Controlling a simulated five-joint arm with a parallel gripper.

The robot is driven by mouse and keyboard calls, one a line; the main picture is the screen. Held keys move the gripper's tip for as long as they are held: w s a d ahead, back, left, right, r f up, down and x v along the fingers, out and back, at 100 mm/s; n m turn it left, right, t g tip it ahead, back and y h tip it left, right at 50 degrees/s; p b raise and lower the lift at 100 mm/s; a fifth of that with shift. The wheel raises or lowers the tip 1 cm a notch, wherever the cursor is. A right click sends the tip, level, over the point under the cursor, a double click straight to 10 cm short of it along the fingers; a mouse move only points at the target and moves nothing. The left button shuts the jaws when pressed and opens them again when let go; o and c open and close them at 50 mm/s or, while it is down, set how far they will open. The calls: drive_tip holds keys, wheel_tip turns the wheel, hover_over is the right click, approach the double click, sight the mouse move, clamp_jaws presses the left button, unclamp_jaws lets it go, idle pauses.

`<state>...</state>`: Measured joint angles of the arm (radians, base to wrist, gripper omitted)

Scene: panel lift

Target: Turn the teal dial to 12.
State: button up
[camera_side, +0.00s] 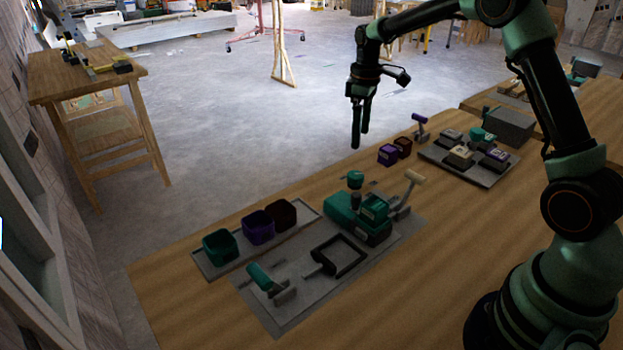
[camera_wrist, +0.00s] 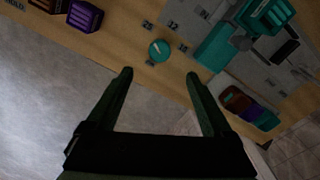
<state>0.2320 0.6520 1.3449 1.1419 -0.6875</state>
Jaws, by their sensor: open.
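The teal dial (camera_wrist: 159,48) shows in the wrist view as a round disc with a short pale pointer mark. Small number labels (camera_wrist: 173,25) stand around it; one seems to read 12, but they are too small to be sure. The pointer's exact reading cannot be told. In the side view the teal dial (camera_side: 355,178) appears as a round knob near the teal block. My gripper (camera_side: 360,139) is open and empty, pointing down, well above the table and clear of the dial. In the wrist view its two fingertips (camera_wrist: 160,73) are apart, with the dial just beyond the gap.
A teal block (camera_side: 345,210) and a wooden-handled lever (camera_side: 408,188) stand close to the dial. Three bins (camera_side: 257,227), a black square frame (camera_side: 340,257) and a teal-handled part (camera_side: 263,278) lie nearer. A tray of blocks (camera_side: 470,162) sits farther right.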

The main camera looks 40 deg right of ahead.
sight(357, 175)
wheel_tip(357, 175, down, 12)
drive_tip(key=shift+f, duration=0.15)
idle(0.4)
clamp_jaws()
drive_tip(key=m, duration=0.5)
drive_tip(key=shift+m, duration=0.3)
drive_tip(key=m, duration=0.6)
idle(0.5)
